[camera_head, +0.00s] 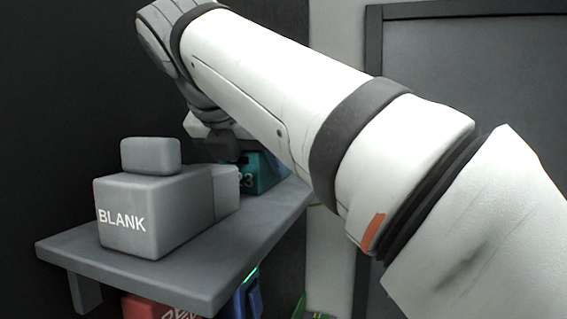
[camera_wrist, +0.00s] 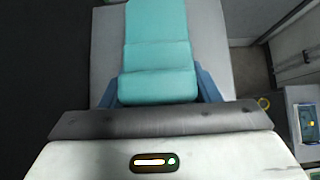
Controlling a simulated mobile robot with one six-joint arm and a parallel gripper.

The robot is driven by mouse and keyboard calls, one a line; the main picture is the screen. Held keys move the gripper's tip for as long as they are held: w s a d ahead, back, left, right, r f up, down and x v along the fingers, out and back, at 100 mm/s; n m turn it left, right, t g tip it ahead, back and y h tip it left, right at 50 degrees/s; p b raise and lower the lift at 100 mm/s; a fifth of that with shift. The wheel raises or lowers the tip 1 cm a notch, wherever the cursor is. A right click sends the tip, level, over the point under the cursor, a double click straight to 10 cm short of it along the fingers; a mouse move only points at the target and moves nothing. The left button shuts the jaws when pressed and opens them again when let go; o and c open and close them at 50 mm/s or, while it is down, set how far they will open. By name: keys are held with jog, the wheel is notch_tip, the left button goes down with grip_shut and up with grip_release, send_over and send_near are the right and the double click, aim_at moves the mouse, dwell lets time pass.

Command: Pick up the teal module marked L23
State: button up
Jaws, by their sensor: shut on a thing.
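The teal module (camera_head: 264,172) stands on the grey shelf (camera_head: 215,262), behind the grey blank module. Only the end of its marking, "23", shows in the head view; the rest is hidden by the blank module. In the wrist view the teal module (camera_wrist: 158,52) lies straight ahead, with its raised block between my blue fingers. My gripper (camera_wrist: 158,88) is shut on that block. In the head view my gripper (camera_head: 222,148) is largely hidden by my arm and sits at the top of the teal module.
A grey module marked BLANK (camera_head: 135,205) stands at the front of the shelf, close to the teal one. Below the shelf are a red module (camera_head: 155,308) and a blue one (camera_head: 246,298). In the wrist view a device with a small screen (camera_wrist: 309,122) is at the right.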

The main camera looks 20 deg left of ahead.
jog(key=shift+d+r, duration=0.1)
jog(key=shift+r, duration=0.05)
jog(key=shift+d+r, duration=0.1)
jog(key=shift+r, duration=3.25)
